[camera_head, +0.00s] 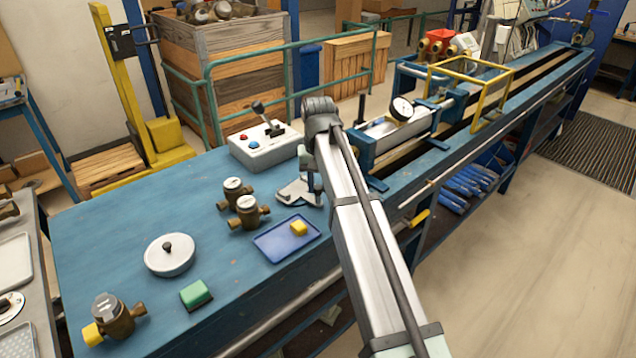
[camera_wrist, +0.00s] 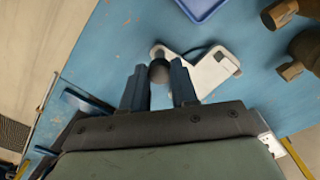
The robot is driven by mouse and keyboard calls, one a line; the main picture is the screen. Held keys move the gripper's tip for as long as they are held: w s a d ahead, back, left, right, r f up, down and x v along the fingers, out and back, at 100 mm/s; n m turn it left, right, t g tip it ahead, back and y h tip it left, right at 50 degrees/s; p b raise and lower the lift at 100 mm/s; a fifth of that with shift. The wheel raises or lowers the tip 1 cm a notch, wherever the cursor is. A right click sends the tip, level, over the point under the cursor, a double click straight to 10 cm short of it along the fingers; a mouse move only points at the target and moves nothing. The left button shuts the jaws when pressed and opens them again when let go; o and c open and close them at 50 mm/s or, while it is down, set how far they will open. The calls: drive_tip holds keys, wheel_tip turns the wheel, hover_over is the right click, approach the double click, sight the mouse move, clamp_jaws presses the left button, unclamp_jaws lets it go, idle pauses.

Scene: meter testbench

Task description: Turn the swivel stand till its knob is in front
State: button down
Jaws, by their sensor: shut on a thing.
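The swivel stand (camera_head: 292,191) appears to be the pale grey, flat-armed piece on the blue bench, below my gripper. It also shows in the wrist view (camera_wrist: 212,72), with a dark slot near its right end. A dark round knob (camera_wrist: 160,70) stands at its left end in the wrist view, between the two fingertips. My gripper (camera_head: 313,192) points down at the right side of the stand and is shut on the knob; its fingers also show in the wrist view (camera_wrist: 160,80). In the head view my gripper and arm hide the knob and part of the stand.
A grey control box (camera_head: 262,150) is behind. A round white disc (camera_head: 156,262) and a green block (camera_head: 195,292) are farther left.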

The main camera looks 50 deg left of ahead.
drive_tip(key=shift+s+m, duration=0.7)
drive_tip(key=shift+m, duration=0.3)
drive_tip(key=c, duration=0.9)
unclamp_jaws()
drive_tip(key=shift+o, duration=0.2)
wheel_tip(320, 180, up, 14)
drive_tip(key=shift+f, duration=0.15)
